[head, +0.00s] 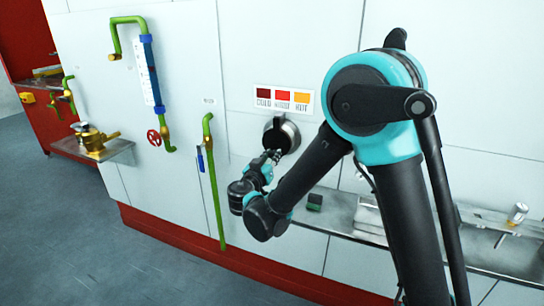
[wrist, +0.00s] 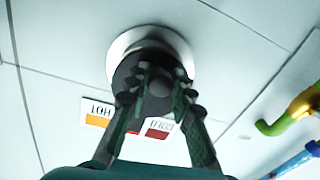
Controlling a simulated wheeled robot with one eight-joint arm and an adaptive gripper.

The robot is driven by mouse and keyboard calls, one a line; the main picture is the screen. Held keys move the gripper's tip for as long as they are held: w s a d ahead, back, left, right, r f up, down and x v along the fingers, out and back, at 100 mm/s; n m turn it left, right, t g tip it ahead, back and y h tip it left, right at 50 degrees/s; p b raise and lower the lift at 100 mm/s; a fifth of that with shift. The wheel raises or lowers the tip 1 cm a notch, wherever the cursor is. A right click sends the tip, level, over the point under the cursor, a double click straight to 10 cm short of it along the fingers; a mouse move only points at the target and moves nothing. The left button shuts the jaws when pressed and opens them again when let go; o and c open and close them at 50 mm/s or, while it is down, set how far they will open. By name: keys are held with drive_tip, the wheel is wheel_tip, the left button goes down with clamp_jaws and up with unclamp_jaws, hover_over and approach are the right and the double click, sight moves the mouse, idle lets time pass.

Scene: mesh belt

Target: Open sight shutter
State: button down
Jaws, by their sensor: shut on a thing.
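The sight shutter (head: 284,134) is a dark round disc in a pale metal ring on the white wall, below a colour label (head: 283,99). In the wrist view the disc (wrist: 128,72) hangs slightly low in its white ring (wrist: 121,45), and a round knob shows on it. My gripper (head: 275,154) reaches the lower left of the shutter in the head view. In the wrist view my gripper (wrist: 160,82) has its two fingers on either side of the knob, shut on it. The fingers hide part of the disc, and what lies behind it is hidden.
A green pipe (head: 213,180) runs down the wall left of my gripper. A sight tube (head: 148,72) and a red handwheel (head: 154,138) are farther left. A metal ledge (head: 340,210) with small objects runs below the shutter. The floor at left is clear.

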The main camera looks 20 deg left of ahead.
drive_tip(key=shift+a, duration=0.15)
drive_tip(key=a+r+m, duration=1)
drive_tip(key=m, duration=0.7)
drive_tip(key=shift+w+a+r+m+t+h, duration=0.15)
drive_tip(key=shift+w+a+m+t+h, duration=0.15)
drive_tip(key=shift+w+a+m+h, duration=0.15)
idle(0.4)
drive_tip(key=c, duration=1.3)
unclamp_jaws()
drive_tip(key=shift+s, duration=0.1)
